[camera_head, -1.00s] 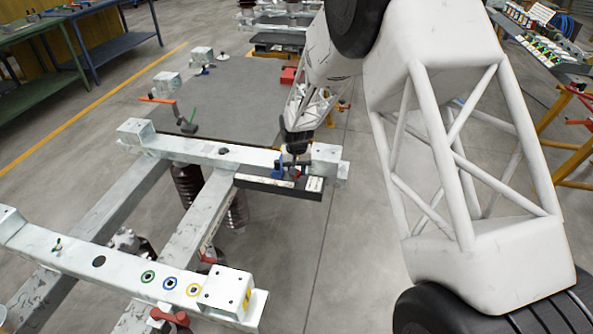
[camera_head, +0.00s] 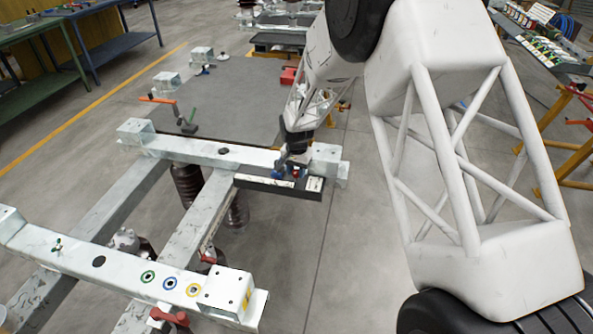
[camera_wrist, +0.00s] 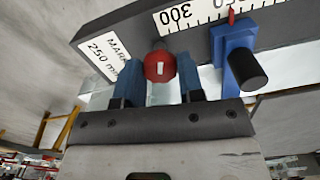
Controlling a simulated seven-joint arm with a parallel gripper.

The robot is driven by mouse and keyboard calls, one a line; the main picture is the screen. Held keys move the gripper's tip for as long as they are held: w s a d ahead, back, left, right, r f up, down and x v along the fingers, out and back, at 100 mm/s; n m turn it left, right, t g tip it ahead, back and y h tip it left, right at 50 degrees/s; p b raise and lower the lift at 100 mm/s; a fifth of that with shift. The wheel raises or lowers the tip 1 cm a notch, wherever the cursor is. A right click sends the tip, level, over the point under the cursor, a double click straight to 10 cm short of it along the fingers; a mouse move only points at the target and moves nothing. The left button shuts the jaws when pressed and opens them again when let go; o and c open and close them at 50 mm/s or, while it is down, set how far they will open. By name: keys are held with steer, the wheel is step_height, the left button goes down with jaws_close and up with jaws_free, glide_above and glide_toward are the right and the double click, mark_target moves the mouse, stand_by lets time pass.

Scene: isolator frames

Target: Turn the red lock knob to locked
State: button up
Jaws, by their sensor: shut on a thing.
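In the wrist view, the red lock knob (camera_wrist: 160,66) sits at the lower edge of a dark grey bar (camera_wrist: 205,45). It has a short white mark that stands nearly upright in the picture. My gripper (camera_wrist: 160,82) has its two blue fingers on either side of the knob and is shut on it. In the head view, my gripper (camera_head: 291,163) is down at the dark bar (camera_head: 262,184), near its right end. The knob is mostly hidden there by the gripper.
A blue slider (camera_wrist: 238,50) with a black knob (camera_wrist: 248,76) and red pointer is close right of my gripper, by a scale reading 300. Open floor (camera_head: 335,245) lies to the right.

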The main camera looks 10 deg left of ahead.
mark_target(297, 171)
steer(key=o, duration=0.9)
steer(key=shift+r, duration=3.9)
steer(key=shift+d+r, duration=0.1)
